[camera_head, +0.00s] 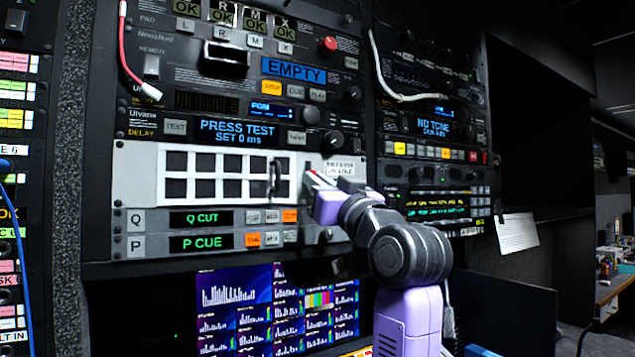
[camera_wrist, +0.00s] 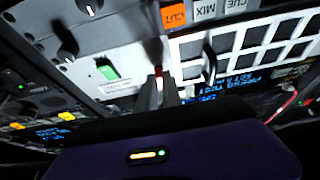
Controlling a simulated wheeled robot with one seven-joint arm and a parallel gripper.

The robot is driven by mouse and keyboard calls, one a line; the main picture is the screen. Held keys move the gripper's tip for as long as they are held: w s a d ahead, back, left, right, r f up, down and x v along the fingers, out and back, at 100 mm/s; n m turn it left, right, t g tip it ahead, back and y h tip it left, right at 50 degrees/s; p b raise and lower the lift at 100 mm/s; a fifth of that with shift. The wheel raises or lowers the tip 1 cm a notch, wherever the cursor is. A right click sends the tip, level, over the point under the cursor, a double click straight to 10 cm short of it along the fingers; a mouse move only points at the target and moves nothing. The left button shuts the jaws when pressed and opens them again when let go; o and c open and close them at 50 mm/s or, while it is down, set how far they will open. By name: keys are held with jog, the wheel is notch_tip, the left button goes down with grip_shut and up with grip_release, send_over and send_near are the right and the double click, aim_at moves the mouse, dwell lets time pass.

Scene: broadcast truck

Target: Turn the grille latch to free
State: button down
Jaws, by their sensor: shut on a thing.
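The white grille panel (camera_head: 147,180) with dark square openings and a dark upright handle (camera_head: 276,178) sits in the middle rack. It also shows in the wrist view (camera_wrist: 235,42), where the handle (camera_wrist: 209,64) stands beside my fingers. My gripper (camera_head: 314,182) is at the right end of the grille, its fingers reaching to the panel face. In the wrist view my gripper (camera_wrist: 164,88) is shut on the small grille latch, whose red tip (camera_wrist: 158,71) shows at the fingertips. The fingers hide most of the latch, so its turn angle cannot be told.
A small printed label (camera_head: 340,168) is just right of the gripper. Below the grille are the Q CUT (camera_head: 200,218) and P CUE (camera_head: 200,242) rows with buttons. Above is the PRESS TEST unit (camera_head: 236,131). Monitors (camera_head: 235,310) glow underneath. A white cable (camera_head: 385,80) hangs at upper right.

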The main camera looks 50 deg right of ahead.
jog(key=shift+f, duration=0.15)
jog(key=c, duration=1.5)
grip_release()
jog(key=b+v, duration=0.2)
jog(key=v, duration=0.5)
jog(key=shift+s+a+f, duration=0.1)
jog(key=shift+s, duration=0.3)
